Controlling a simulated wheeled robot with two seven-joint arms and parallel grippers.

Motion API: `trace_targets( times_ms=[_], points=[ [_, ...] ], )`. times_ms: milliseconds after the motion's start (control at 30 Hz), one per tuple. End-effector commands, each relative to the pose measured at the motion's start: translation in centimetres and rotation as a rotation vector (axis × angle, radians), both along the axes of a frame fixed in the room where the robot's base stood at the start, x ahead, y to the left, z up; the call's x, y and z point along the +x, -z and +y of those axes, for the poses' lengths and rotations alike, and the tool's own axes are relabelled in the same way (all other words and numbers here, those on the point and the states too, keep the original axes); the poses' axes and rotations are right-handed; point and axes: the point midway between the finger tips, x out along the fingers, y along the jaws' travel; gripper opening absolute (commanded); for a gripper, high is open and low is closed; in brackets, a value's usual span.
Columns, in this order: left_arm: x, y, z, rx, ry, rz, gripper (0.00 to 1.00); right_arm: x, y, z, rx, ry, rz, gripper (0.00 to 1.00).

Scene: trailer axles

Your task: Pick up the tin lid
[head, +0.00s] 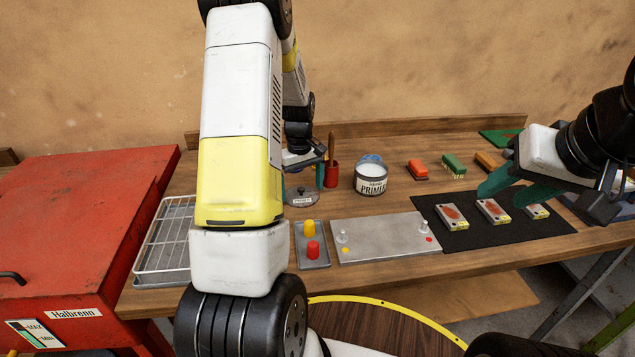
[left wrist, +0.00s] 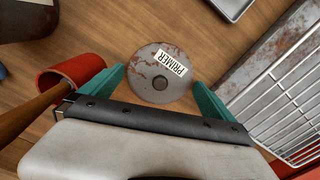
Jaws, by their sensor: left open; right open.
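The tin lid (head: 302,197) is a round grey metal disc with rust patches, a dark knob and a white PRIMER label. It lies flat on the wooden bench, left of the primer tin (head: 370,176). In the left wrist view the lid (left wrist: 160,73) sits just beyond and between the green fingertips of my left gripper (left wrist: 160,85), which is open. In the head view my left gripper (head: 312,175) is partly hidden behind my arm and is over the lid's far side. My right gripper (head: 510,185) is open and empty above the black mat.
A red cup (left wrist: 72,78) with a brush stands close beside the left gripper's fingers. A wire rack (head: 163,240) is on the other side. A small tray (head: 312,262) with yellow and red pegs and a metal plate (head: 385,248) lie in front. The black mat (head: 470,238) holds several blocks.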

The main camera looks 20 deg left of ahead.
Motion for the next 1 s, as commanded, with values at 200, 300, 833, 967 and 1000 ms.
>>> trace_targets(
  times_ms=[200,300,833,967,1000],
  points=[
    [0.0,0.3,0.0,0.0,0.0,-0.001,1.0,0.0,0.0,0.0,0.0,0.0,0.0,0.43],
    [0.0,0.3,0.0,0.001,0.0,-0.001,0.9,0.0,0.0,0.0,0.0,0.0,0.0,0.43],
    [0.1,-0.8,0.0,0.001,0.0,-0.003,0.53,0.0,0.0,0.0,0.0,0.0,0.0,0.43],
    [0.1,-3.1,0.1,0.002,0.0,-0.006,0.53,0.0,0.0,0.0,0.0,0.0,0.0,0.43],
    [0.1,-4.0,0.1,0.002,0.0,-0.007,0.53,0.0,0.0,0.0,0.0,0.0,0.0,0.43]
  ],
)
